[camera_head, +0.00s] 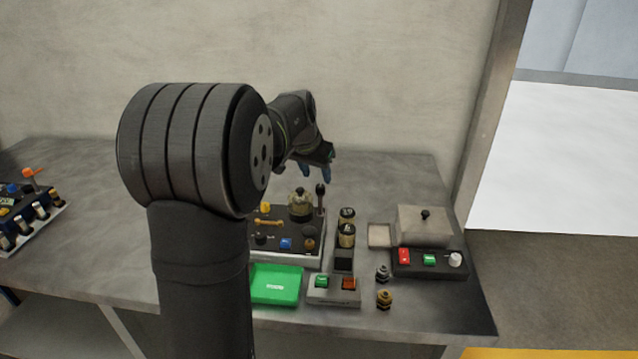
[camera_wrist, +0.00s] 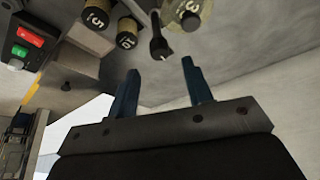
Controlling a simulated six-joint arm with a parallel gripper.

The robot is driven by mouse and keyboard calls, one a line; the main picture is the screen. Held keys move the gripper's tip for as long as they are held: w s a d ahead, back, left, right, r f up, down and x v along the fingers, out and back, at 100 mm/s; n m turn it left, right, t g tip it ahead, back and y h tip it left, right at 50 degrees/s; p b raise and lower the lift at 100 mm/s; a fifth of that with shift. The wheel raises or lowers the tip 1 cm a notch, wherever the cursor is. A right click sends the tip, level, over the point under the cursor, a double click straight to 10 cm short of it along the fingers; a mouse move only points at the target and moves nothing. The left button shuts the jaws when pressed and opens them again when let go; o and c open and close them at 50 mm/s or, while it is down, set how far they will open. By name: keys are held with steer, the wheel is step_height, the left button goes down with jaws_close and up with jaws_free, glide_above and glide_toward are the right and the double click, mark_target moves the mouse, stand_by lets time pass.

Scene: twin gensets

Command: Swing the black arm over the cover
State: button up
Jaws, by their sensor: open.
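My gripper (camera_head: 317,174) has blue fingers and is open and empty above the back of the panel. In the wrist view its two fingertips (camera_wrist: 160,68) stand apart. The black arm (camera_head: 320,197) is a thin upright rod with a round head, just below my gripper. In the wrist view the black arm (camera_wrist: 159,42) lies just beyond the fingertips, lined up with the gap. What looks like the cover (camera_head: 300,207) is a round, translucent olive lid with a dark knob, left of the black arm. In the wrist view the cover (camera_wrist: 188,14) is cut by the top edge.
Two dark canisters (camera_head: 346,234) stand right of the panel (camera_head: 290,255). A grey box with a black knob (camera_head: 423,226) and a button box (camera_head: 430,262) are farther right. A green block (camera_head: 276,284) lies in front. The table behind the panel is clear.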

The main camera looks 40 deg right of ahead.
mark_target(320, 186)
steer(key=x, duration=0.5)
steer(key=shift+r, duration=0.1)
steer(key=c, duration=1)
